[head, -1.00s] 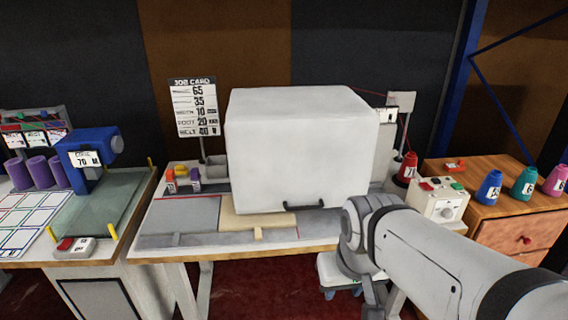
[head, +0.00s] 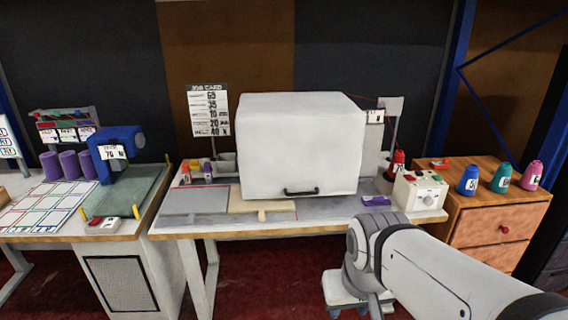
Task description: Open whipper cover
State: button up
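The whipper cover (head: 298,145) is a large white box standing on the middle table, closed down over what is beneath it. A dark bar handle (head: 301,191) sits low on its front face. My arm comes in from the lower right, and its wrist end is in front of the table's front edge, below and to the right of the handle, apart from the cover. The fingers of my gripper are not clearly visible. The machine under the cover is hidden.
A job card (head: 207,110) stands behind left. A control box with a dial (head: 420,191) and a purple item (head: 375,200) are right of the cover. A blue machine (head: 118,155) is on the left table. A stool (head: 345,288) is below.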

aim_at(289, 144)
jog(key=z, duration=0.2)
jog(key=i, duration=0.9)
jog(key=z, duration=0.9)
jog(key=k, duration=1.05)
jog(key=u, duration=1.45)
jog(key=i, duration=0.55)
